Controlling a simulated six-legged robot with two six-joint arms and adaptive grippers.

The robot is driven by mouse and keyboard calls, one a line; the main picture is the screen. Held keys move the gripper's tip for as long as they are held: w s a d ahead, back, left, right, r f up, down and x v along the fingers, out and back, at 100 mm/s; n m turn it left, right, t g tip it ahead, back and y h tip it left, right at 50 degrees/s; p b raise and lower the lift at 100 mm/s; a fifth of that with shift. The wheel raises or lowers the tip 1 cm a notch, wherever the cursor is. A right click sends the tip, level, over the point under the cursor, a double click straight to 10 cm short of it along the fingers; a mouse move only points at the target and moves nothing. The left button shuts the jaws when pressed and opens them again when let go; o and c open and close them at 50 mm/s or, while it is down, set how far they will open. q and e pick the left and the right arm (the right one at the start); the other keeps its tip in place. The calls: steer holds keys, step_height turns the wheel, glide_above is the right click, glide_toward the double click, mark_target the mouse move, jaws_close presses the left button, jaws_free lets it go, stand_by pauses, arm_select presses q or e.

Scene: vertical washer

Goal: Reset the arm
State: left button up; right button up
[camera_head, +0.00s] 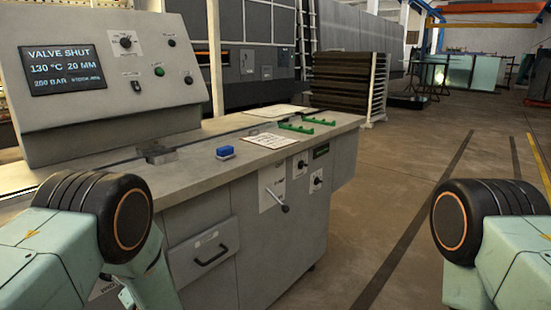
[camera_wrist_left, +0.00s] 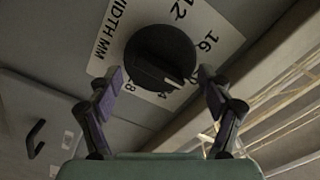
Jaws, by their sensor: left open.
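My left gripper (camera_wrist_left: 161,72) is open in the left wrist view, with one fingertip on each side of a black dial knob (camera_wrist_left: 160,52). I cannot tell whether the fingertips touch it. The knob sits on a white scale plate (camera_wrist_left: 208,28) printed "WIDTH MM" with numbers around it. In the head view my left arm (camera_head: 90,225) comes in at the lower left, and its gripper is out of sight. My right arm (camera_head: 495,240) is at the lower right, and its gripper is not in view.
A grey cabinet (camera_head: 285,225) has a lever (camera_head: 278,201) and a drawer handle (camera_head: 211,255). On top are a blue block (camera_head: 225,152), green rails (camera_head: 308,122) and a control panel (camera_head: 110,75), its screen reading "VALVE SHUT", "20 MM". Floor (camera_head: 400,185) to the right is clear.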

arm_select(q)
steer(key=n+b, duration=0.2)
steer(key=n, duration=0.2)
steer(key=s+d+n+b, duration=0.1)
steer(key=n+b, duration=0.1)
steer(key=n, duration=0.3)
steer(key=n+b, duration=0.2)
steer(key=n, duration=0.2)
steer(key=shift+s+d+r+b, duration=0.1)
steer(key=shift+s+d+b, duration=0.1)
steer(key=shift+s+b, duration=0.15)
stand_by(0.4)
